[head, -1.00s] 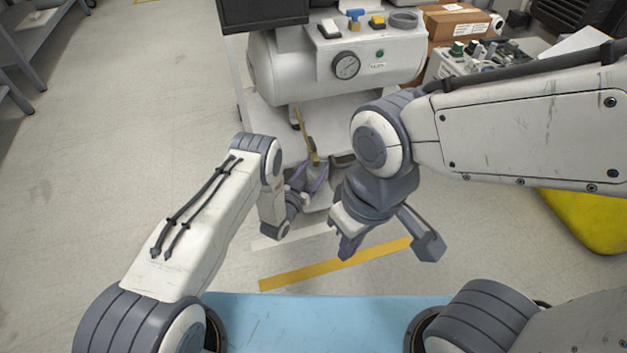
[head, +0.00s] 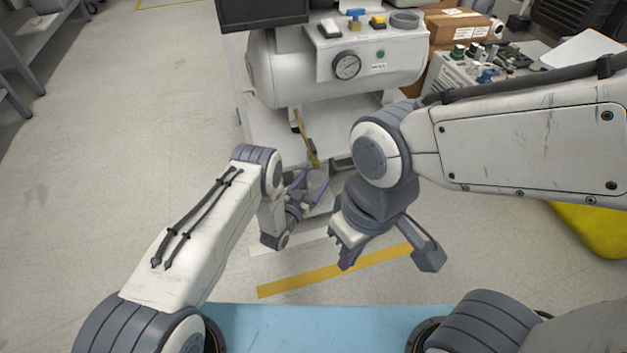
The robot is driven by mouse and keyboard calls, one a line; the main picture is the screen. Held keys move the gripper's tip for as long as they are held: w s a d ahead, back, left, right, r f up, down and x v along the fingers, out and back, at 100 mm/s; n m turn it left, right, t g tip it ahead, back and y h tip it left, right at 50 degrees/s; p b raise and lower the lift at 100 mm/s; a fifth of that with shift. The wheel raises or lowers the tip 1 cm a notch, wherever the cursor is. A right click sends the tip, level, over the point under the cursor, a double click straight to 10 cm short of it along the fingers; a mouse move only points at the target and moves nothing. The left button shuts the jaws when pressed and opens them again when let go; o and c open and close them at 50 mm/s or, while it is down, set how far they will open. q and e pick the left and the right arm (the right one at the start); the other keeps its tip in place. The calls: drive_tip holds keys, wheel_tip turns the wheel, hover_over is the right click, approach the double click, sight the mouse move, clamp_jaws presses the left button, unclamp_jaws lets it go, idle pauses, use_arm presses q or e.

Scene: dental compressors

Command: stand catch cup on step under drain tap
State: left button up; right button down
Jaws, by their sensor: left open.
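The grey catch cup (head: 317,180) stands upright, apparently on the small pale step (head: 321,208) low at the front of the compressor. A yellow bar (head: 307,140), perhaps part of the drain tap, slants down from under the tank to just above the cup; the tap itself cannot be made out. My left gripper (head: 310,188) is open, with its purple fingers to either side of the cup's near part; whether they touch it cannot be told. My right gripper (head: 388,258) is open and empty, nearer to me and to the right.
The white compressor tank (head: 290,75) with a gauge (head: 346,65) stands on a white base (head: 262,130) behind the cup. A yellow floor stripe (head: 330,276) and a blue surface (head: 310,325) lie nearer. A yellow object (head: 595,230) is at right.

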use_arm(q)
drive_tip(key=p+v, duration=0.5)
drive_tip(key=v, duration=0.7)
drive_tip(key=shift+r, duration=0.1)
